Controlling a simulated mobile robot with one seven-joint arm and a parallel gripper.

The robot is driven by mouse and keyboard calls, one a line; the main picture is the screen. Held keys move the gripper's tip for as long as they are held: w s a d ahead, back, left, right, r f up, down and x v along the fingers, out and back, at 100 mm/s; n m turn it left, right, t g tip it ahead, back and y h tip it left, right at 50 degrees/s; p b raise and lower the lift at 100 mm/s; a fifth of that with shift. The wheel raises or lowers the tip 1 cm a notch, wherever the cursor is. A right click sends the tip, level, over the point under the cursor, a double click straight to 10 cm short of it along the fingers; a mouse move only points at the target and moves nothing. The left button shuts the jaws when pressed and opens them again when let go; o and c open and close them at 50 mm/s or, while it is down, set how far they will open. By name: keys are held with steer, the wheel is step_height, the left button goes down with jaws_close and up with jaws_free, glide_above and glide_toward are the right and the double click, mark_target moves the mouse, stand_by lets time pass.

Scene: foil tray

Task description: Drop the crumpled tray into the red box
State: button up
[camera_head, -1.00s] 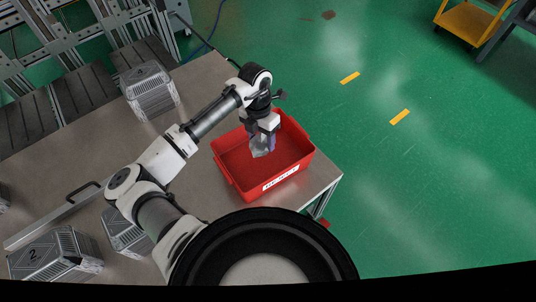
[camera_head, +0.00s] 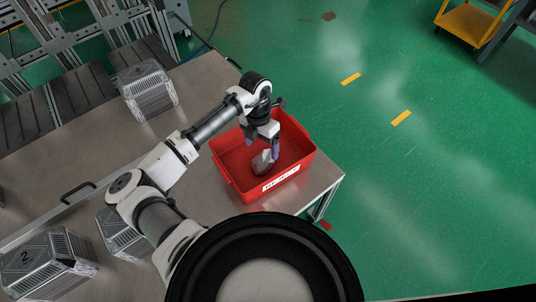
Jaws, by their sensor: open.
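The red box (camera_head: 232,160) stands on the table near its right corner, with a white label on its front wall. The crumpled tray (camera_head: 263,163), a small grey foil piece, shows inside the box, low and near the middle. My gripper (camera_head: 268,148) is over the box, pointing down, with its jaws open just above the foil. The fingers partly overlap the tray in this view, so I cannot tell whether they touch it.
Ribbed grey foil containers stand on the table (camera_head: 95,150): one at the back (camera_head: 148,88), others at the front left (camera_head: 50,262). A metal bar with a handle (camera_head: 78,190) lies at the left. Green floor lies to the right.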

step_height(320, 180, up, 14)
steer(key=w+b, duration=0.2)
steer(key=shift+w+a+f, duration=0.15)
steer(key=shift+a+f, duration=0.05)
steer(key=shift+a, duration=0.1)
stand_by(0.4)
